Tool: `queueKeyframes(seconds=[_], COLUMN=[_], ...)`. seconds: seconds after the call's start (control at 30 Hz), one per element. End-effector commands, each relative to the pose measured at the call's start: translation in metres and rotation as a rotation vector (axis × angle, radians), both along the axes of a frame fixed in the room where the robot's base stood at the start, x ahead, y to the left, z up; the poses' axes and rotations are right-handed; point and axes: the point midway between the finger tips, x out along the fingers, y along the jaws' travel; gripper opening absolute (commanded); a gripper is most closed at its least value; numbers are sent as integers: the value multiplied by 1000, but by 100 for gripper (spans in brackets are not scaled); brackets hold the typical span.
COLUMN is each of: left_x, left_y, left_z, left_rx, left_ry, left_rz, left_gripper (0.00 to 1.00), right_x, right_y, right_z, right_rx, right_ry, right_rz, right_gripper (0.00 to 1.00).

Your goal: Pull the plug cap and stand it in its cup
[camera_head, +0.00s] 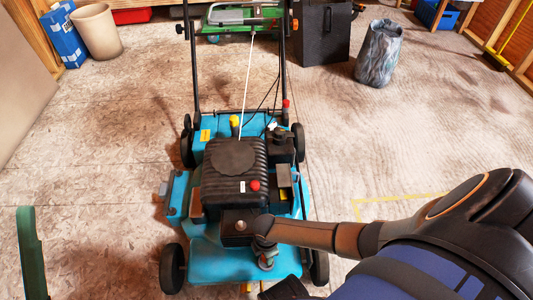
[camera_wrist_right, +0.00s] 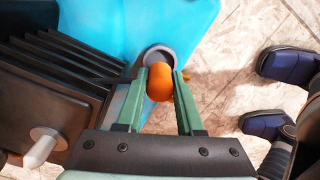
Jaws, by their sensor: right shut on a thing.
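In the right wrist view my right gripper (camera_wrist_right: 160,90) is shut on the orange plug cap (camera_wrist_right: 159,80), its green fingers on either side. The cap's far end overlaps the opening of a round grey cup (camera_wrist_right: 155,52) beside the blue deck. I cannot tell whether the cap is inside the cup's mouth or just above it. In the head view my right arm reaches over the front of the blue mower (camera_head: 212,262), its wrist (camera_head: 264,243) by the engine's front. The fingers and cap are not clear there.
The black ribbed engine (camera_head: 235,165) stands close beside the right gripper, with a pale-tipped knob (camera_wrist_right: 45,147) in the right wrist view. A grey bag (camera_head: 379,52) and dark box (camera_head: 322,32) stand behind. Floor either side is clear.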

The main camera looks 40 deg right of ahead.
Motion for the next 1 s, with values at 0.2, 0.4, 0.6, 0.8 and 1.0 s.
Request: queueKeyframes(seconds=[0.2,0.4,0.6,0.8,1.0], left_x=[0,1,2,2,2], left_y=[-2,-4,-5,-6,-6], left_z=[-15,-27,-38,-45,-46], left_rx=[8,20,23,25,28], left_ry=[3,8,15,18,18], left_rz=[2,6,12,14,15], left_gripper=[50,50,50,50,50], right_x=[0,0,0,-1,-5], right_y=[0,0,0,1,3], right_z=[-16,-28,-40,-49,-52], right_rx=[0,0,0,1,5], right_ry=[0,1,0,0,7], right_rz=[0,0,0,-1,0], right_gripper=[0,0,0,0,0])
